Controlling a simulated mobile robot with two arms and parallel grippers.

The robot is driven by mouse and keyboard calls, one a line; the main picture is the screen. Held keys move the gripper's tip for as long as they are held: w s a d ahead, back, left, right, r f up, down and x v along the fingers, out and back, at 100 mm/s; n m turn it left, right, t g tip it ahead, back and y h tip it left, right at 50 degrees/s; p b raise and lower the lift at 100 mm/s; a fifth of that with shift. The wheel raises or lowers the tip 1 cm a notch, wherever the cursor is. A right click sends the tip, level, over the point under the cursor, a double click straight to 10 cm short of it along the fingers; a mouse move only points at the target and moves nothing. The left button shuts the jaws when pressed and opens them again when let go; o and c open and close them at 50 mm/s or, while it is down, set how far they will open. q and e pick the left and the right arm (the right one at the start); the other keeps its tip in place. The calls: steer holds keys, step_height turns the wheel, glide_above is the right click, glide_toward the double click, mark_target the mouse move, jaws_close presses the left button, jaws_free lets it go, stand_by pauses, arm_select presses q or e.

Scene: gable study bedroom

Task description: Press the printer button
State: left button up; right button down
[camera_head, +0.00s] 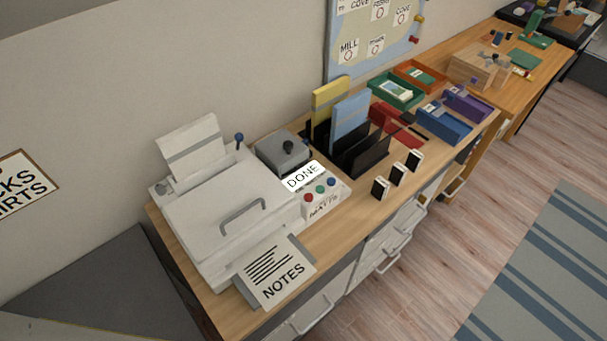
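A white printer (210,205) stands on the left end of a wooden-topped cabinet. A blank-looking sheet with a grey band (192,150) stands up at its back. A printed sheet reading NOTES (275,275) lies on its front tray. A small white panel (327,203) at its right side carries a red button (309,197), a green button (320,189) and a blue button (332,182). A bright label reading DONE (303,176) shows just behind the buttons. Neither of my grippers is in view.
A grey box with a black knob (280,152) stands behind the label. To the right are a black file rack (362,158), several small black-and-white blocks (398,174) and coloured trays (396,92). Open wooden floor and a striped rug (550,270) lie at right.

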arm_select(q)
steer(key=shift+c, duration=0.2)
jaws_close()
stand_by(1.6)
